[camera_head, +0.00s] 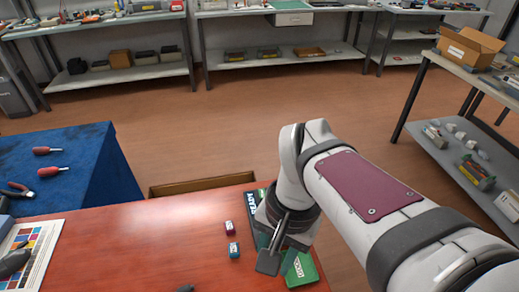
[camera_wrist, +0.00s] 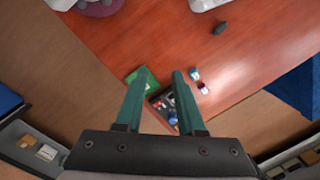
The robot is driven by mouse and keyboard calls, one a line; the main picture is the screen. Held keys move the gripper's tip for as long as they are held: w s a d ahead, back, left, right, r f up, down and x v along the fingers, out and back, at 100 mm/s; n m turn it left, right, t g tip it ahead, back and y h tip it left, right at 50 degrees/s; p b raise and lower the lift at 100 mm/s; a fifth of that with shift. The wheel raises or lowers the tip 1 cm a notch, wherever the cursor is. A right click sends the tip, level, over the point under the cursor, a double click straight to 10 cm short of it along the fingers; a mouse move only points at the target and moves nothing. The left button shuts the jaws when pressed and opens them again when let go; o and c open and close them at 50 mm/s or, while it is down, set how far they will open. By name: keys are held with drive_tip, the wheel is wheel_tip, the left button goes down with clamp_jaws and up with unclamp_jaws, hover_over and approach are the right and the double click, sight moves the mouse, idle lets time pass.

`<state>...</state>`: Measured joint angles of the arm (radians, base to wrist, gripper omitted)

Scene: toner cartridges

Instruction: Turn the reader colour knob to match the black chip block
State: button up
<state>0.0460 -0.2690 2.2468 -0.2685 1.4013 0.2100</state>
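A small black block (camera_wrist: 220,28) lies alone on the red table in the wrist view; a dark shape (camera_head: 185,288) at the bottom edge of the head view may be the same block. A dark panel with small coloured parts (camera_wrist: 160,100) shows partly between and behind my fingers; it may be the reader, but I cannot make out its colour knob. In the head view a dark green lettered thing (camera_head: 259,200) is largely hidden behind my wrist. My gripper (camera_wrist: 161,71) is open and empty, fingers apart above the table; it also shows in the head view (camera_head: 272,258).
A green box (camera_head: 302,270) lies beside my gripper. A magenta block (camera_head: 229,228) and a blue block (camera_head: 233,250) lie left of it. A colour chart (camera_head: 38,250) lies at the table's left. A blue-covered bench (camera_head: 80,165) holds tools. The table's middle is clear.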

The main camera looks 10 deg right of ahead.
drive_tip(key=o, duration=0.4)
drive_tip(key=w+d+m, duration=0.1)
drive_tip(key=w, duration=0.4)
drive_tip(key=w+d+m, duration=0.2)
drive_tip(key=w, duration=0.3)
drive_tip(key=w+d+m, duration=0.1)
drive_tip(key=w, duration=0.4)
drive_tip(key=shift+w+d+f+h, duration=0.2)
drive_tip(key=shift+d+f+h, duration=0.15)
drive_tip(key=shift+h, duration=0.05)
drive_tip(key=w+d+f+m, duration=0.2)
drive_tip(key=w, duration=0.3)
drive_tip(key=w+d+f+m, duration=0.2)
drive_tip(key=w+d+f, duration=0.1)
drive_tip(key=w, duration=0.1)
drive_tip(key=shift+h, duration=0.3)
drive_tip(key=f, duration=1.4)
drive_tip(key=shift+w+a+f, duration=0.2)
drive_tip(key=shift+w+f, duration=0.05)
drive_tip(key=shift+w, duration=0.1)
drive_tip(key=shift+f, duration=0.5)
clamp_jaws()
